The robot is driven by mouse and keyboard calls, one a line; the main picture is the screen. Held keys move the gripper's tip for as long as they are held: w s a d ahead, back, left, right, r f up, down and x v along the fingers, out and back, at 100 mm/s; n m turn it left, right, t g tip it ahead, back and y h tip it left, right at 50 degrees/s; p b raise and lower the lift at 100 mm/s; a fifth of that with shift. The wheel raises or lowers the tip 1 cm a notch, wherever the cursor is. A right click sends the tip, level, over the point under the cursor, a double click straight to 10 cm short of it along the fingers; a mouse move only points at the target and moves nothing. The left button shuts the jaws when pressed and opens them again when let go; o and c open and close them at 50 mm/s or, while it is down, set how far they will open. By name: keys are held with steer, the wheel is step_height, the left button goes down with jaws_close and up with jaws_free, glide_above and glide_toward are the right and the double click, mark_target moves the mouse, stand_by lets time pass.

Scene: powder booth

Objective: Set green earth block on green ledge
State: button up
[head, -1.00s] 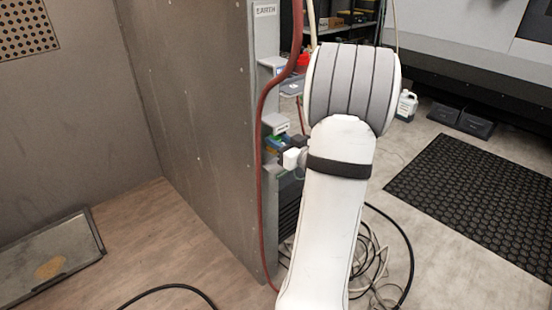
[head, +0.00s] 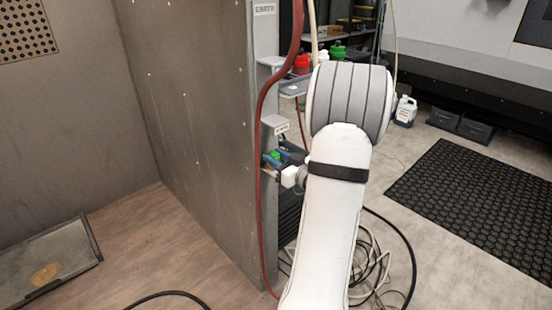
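A small green piece (head: 276,155), which may be the green earth block, shows at the edge of the grey panel, below a white-labelled ledge. Blue parts (head: 269,161) lie right beside it; I cannot tell what they belong to. My gripper (head: 284,157) is at the same spot, dark and small, mostly behind my white wrist. Its fingertips are too small and hidden to show whether they are open or hold the green piece. I cannot make out a green ledge for certain.
A red hose (head: 259,150) runs down the panel edge (head: 240,200) close to my gripper. A grey tray (head: 294,88) juts out above, near a red-topped jar (head: 302,64) and a green-topped jar (head: 337,51). Loose cables (head: 372,262) lie on the floor.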

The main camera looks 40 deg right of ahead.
steer(key=o, duration=0.3)
steer(key=shift+r, duration=0.1)
